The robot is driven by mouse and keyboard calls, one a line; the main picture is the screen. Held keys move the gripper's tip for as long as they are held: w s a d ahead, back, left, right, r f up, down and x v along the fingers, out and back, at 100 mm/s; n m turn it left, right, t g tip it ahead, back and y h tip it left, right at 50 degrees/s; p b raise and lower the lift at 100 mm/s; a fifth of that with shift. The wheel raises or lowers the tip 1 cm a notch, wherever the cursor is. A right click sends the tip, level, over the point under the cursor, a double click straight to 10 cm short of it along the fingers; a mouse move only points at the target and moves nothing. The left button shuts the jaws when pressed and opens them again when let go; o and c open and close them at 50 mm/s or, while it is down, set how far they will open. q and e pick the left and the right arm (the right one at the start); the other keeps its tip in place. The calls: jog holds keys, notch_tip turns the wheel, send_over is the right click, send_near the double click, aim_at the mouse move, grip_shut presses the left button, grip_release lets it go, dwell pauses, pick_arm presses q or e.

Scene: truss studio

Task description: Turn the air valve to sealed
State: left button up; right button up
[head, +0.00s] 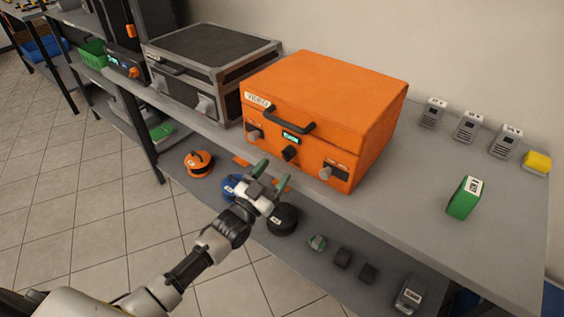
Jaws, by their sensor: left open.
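An orange case labelled VIDEO (330,105) stands shut on the grey shelf top. Its front has a black handle, a small lit display (291,138) whose word is too small to read surely, and a dark knob (290,154) below the display. A grey latch or knob sits at each front side, left (254,134) and right (325,173). I cannot tell for certain which of these is the air valve, or its setting. My left gripper (271,175) is open and empty, in front of and below the case front, with its greenish fingers apart. My right gripper is not in view.
A black-and-grey case (212,60) stands left of the orange one. The lower shelf holds round reels and small blocks. The shelf top front right is clear.

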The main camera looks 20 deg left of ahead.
pick_arm(q)
jog(key=v, duration=0.6)
jog(key=shift+s, duration=0.25)
jog(key=s+a+f+n+g+y+p, duration=0.1)
jog(key=s+f+g+y, duration=0.2)
jog(key=f, duration=0.6)
jog(key=s+a+f+n+g+y+p, duration=0.15)
jog(key=s+f+g, duration=0.3)
jog(key=f, duration=0.55)
jog(key=s+a+f+n+g+y+p, duration=0.15)
jog(key=s+f, duration=0.25)
jog(key=f, duration=0.5)
jog(key=s+f+g+p, duration=0.1)
jog(key=s+f+g, duration=0.2)
jog(key=s, duration=0.7)
jog(key=s+f+g+y+p, duration=0.1)
jog(key=s+f+g, duration=0.3)
jog(key=s, duration=0.6)
jog(key=s+d+f+g+y+p, duration=0.1)
jog(key=s+f+g, duration=0.3)
jog(key=s, duration=0.6)
notch_tip(320, 180, down, 2)
jog(key=shift+s+f, duration=0.2)
